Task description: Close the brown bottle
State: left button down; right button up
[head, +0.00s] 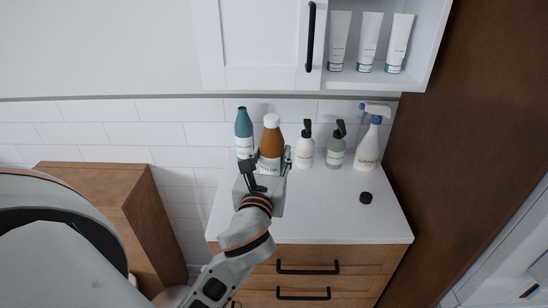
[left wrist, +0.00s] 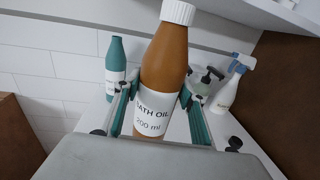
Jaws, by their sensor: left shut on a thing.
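The brown bottle (head: 271,143) stands upright at the back of the white counter, with a white ribbed cap on its top. It also shows large in the left wrist view (left wrist: 166,62), where its label reads "BATH OIL 200 ml" and the white cap (left wrist: 178,12) sits on its neck. My left gripper (head: 267,164) is shut on the brown bottle, with one finger on each side of its labelled body. Whether the cap is fully tight I cannot tell. My right gripper is in neither view.
A teal bottle (head: 244,130) stands close to the left. Two pump bottles, white (head: 305,152) and green (head: 335,154), and a spray bottle (head: 368,150) stand right. A black round cap (head: 366,198) lies on the counter (head: 330,220). An open cabinet with white tubes (head: 369,42) hangs above.

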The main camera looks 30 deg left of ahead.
pick_arm(q)
jog(key=a+f+x, duration=0.1)
jog(key=x, duration=0.8)
jog(key=s+a+f+x, duration=0.1)
jog(key=f+x, duration=0.1)
jog(key=x, duration=0.8)
jog(key=shift+w+a, duration=0.1)
jog(key=shift+a, duration=0.05)
notch_tip(320, 180, down, 4)
jog(key=shift+w+a+r, duration=0.1)
jog(key=shift+w, duration=0.1)
jog(key=shift+b, duration=0.3)
jog(key=c, duration=1.2)
grip_release()
jog(key=shift+f, duration=0.25)
jog(key=shift+c, duration=0.2)
